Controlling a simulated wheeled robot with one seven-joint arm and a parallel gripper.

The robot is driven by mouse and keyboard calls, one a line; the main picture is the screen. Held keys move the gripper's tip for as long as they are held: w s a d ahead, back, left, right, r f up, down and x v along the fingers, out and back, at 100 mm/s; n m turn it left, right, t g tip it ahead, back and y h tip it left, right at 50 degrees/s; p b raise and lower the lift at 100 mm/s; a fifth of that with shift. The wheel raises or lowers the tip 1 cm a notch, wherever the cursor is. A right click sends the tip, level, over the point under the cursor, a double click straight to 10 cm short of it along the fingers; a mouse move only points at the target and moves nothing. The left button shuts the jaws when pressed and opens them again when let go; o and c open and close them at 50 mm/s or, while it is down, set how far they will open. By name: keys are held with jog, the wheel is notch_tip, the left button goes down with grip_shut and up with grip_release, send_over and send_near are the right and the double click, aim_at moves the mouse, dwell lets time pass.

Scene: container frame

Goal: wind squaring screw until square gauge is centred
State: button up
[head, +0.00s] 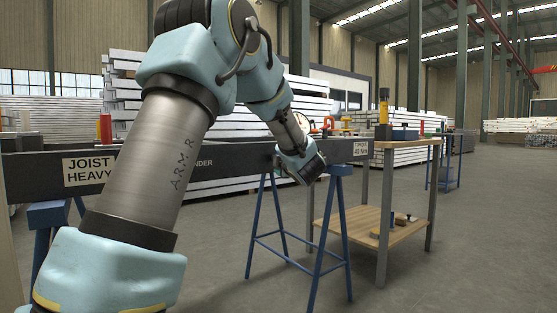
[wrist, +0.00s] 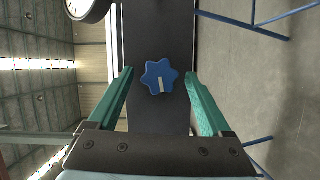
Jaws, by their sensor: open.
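A blue star-shaped knob (wrist: 158,77) with a pale mark, seemingly the squaring screw, sits on the dark beam face in the wrist view. My gripper (wrist: 160,74) is open, its two green fingers on either side of the knob with gaps; I cannot tell whether they touch it. A round dial (wrist: 88,8) with a dark rim, perhaps the square gauge, is cut off at the top left of the wrist view, so its needle is unreadable. In the head view my gripper (head: 304,168) is at the dark beam (head: 235,162) and hides the knob.
The beam rests on blue trestles (head: 340,215). A wooden workbench (head: 405,143) with tools on top stands just right of my gripper. White stacked beams (head: 230,95) lie behind. The grey floor (head: 475,235) at the right is clear.

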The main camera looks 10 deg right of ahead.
jog(key=s+p, duration=0.2)
jog(key=s, duration=0.8)
jog(key=shift+d+r, duration=0.15)
jog(key=shift+d, duration=0.1)
jog(key=shift+w, duration=0.15)
jog(key=s+a+f+m+g+h+p, duration=0.4)
jog(key=a+f+m+g, duration=0.4)
jog(key=a+f+m, duration=0.45)
jog(key=s+a+f+m+g+y, duration=0.1)
jog(key=s+a+f+m+g, duration=0.25)
jog(key=s+a, duration=0.45)
jog(key=s+a+f+m+g+y, duration=0.2)
jog(key=s+a+f+m+g, duration=0.15)
jog(key=s+a, duration=0.45)
notch_tip(320, 180, up, 38)
jog(key=s+d+g+p, duration=0.1)
jog(key=s+d+p, duration=0.1)
jog(key=p, duration=3.6)
jog(key=shift+n, duration=0.35)
